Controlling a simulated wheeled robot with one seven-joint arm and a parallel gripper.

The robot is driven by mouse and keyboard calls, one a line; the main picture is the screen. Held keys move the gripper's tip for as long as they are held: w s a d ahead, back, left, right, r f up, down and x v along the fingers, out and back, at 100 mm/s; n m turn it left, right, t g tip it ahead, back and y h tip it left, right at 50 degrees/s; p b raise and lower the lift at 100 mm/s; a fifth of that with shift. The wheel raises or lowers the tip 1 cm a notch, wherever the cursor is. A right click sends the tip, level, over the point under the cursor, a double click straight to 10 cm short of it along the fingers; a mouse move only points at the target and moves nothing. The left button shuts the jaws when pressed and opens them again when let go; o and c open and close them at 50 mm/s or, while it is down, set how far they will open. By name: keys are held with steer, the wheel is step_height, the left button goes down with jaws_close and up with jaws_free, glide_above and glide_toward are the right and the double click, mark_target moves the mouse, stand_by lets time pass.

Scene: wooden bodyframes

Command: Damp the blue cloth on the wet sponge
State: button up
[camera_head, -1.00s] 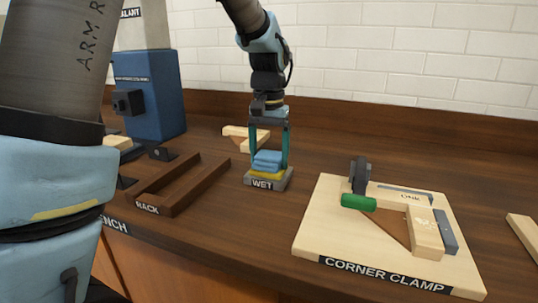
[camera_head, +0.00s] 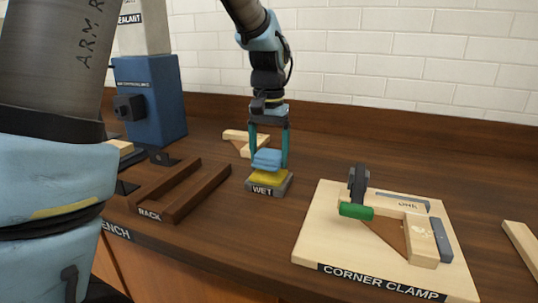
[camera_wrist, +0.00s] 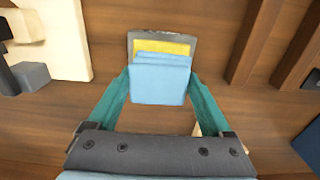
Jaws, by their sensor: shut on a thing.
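The folded blue cloth (camera_head: 268,159) is between the teal fingers of my gripper (camera_head: 269,158), which is shut on it. The cloth is just above the yellow sponge (camera_head: 268,178), which lies in a grey tray labelled WET (camera_head: 262,191). In the head view more of the sponge's yellow shows under the cloth; I cannot tell whether they still touch. In the wrist view the cloth (camera_wrist: 160,82) hides most of the sponge (camera_wrist: 163,47) and part of the tray (camera_wrist: 160,36).
A dark wooden rack (camera_head: 183,200) lies left of the tray. The corner clamp board (camera_head: 318,231) with a green-handled clamp (camera_head: 356,211) stands to the right. A blue machine (camera_head: 152,99) is at the back left. Wood pieces (camera_head: 236,137) lie behind the tray.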

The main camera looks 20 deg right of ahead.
mark_target(269, 153)
steer(key=shift+r+p, duration=1.9)
steer(key=shift+r, duration=0.55)
steer(key=shift+f, duration=0.1)
